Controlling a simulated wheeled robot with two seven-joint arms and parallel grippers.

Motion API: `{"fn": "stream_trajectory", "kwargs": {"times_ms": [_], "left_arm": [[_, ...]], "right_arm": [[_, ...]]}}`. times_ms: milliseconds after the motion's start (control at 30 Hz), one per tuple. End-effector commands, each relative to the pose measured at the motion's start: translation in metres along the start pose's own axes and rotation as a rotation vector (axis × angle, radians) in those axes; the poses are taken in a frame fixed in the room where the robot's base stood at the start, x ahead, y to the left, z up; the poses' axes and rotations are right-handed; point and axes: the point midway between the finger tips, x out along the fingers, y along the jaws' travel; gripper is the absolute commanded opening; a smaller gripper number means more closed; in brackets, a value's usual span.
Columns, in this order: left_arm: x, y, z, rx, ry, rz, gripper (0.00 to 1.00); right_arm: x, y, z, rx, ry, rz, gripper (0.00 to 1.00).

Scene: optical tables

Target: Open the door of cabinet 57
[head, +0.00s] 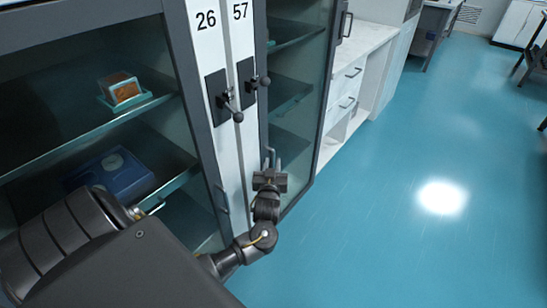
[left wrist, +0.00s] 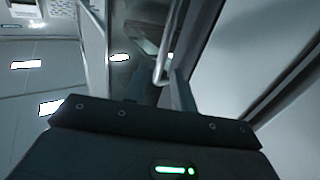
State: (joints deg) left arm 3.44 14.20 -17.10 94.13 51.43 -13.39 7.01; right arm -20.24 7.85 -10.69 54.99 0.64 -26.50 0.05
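Cabinet 57 is the right-hand one, with the label "57" (head: 240,11) on its white strip and a dark-framed glass door (head: 295,110). A black latch (head: 248,82) with a knob sits on the strip beside it. My left gripper (head: 271,160) is low in front of the door's near edge, fingers toward the door. In the left wrist view, a thin metal bar handle (left wrist: 165,52) runs up between the two dark fingers (left wrist: 168,88). The fingers stand apart; contact with the bar cannot be told. The door looks closed. My right gripper is out of view.
Cabinet 26 (head: 207,20) adjoins on the left, with its own latch (head: 219,95), handle (head: 222,200) and shelves holding a small box (head: 121,90) and a blue box (head: 108,172). A white drawer unit (head: 348,85) stands beyond. The blue floor (head: 400,230) at right is clear.

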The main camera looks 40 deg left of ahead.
Motion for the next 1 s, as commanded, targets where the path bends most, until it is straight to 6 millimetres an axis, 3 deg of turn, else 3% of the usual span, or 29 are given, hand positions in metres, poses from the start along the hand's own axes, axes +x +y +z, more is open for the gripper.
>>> {"fn": "stream_trajectory", "kwargs": {"times_ms": [233,633,833,1000], "left_arm": [[0.035,0.0,0.001,0.002,-0.001,0.0,0.26],[0.043,0.0,0.001,0.0,-0.002,0.001,0.26],[0.042,0.0,0.001,0.0,-0.002,0.001,0.02],[0.042,0.0,0.001,0.0,-0.002,0.001,0.0]], "right_arm": [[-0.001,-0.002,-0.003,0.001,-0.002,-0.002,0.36],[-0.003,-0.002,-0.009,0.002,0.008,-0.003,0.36],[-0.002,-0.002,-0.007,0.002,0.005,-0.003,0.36],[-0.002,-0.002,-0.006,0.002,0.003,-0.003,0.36]]}}
